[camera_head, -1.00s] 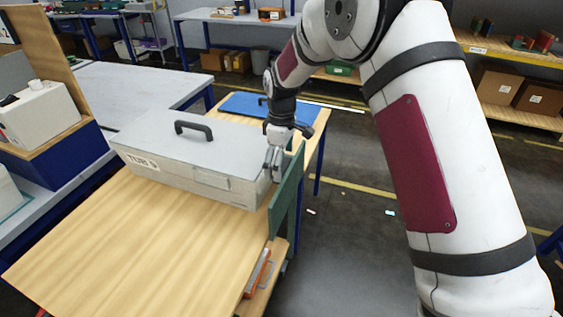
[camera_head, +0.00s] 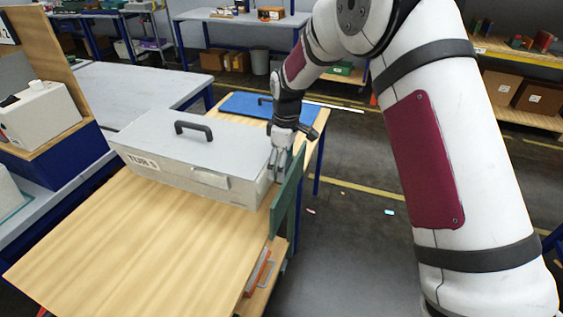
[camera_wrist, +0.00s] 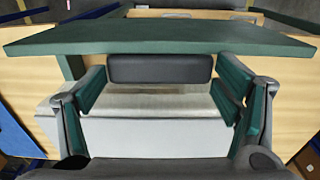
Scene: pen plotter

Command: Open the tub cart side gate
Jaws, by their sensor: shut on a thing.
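The side gate (camera_head: 286,212) is a dark green panel standing along the right edge of the wooden cart top (camera_head: 150,250). In the wrist view the gate (camera_wrist: 160,38) crosses the upper picture as a wide green board, with a dark rounded grip bar (camera_wrist: 160,68) just below it. My gripper (camera_head: 279,174) is at the gate's inner side, beside the grey tub's right end. In the wrist view my gripper (camera_wrist: 160,88) has one finger at each end of the bar, shut on it. The gate's lower edge is partly hidden in the head view.
A grey lidded tub (camera_head: 190,160) with a black handle stands on the cart, close to my gripper. A blue mat (camera_head: 245,105) lies behind it. Orange items (camera_head: 260,275) are on a lower ledge. The floor (camera_head: 350,260) right of the gate is mostly clear.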

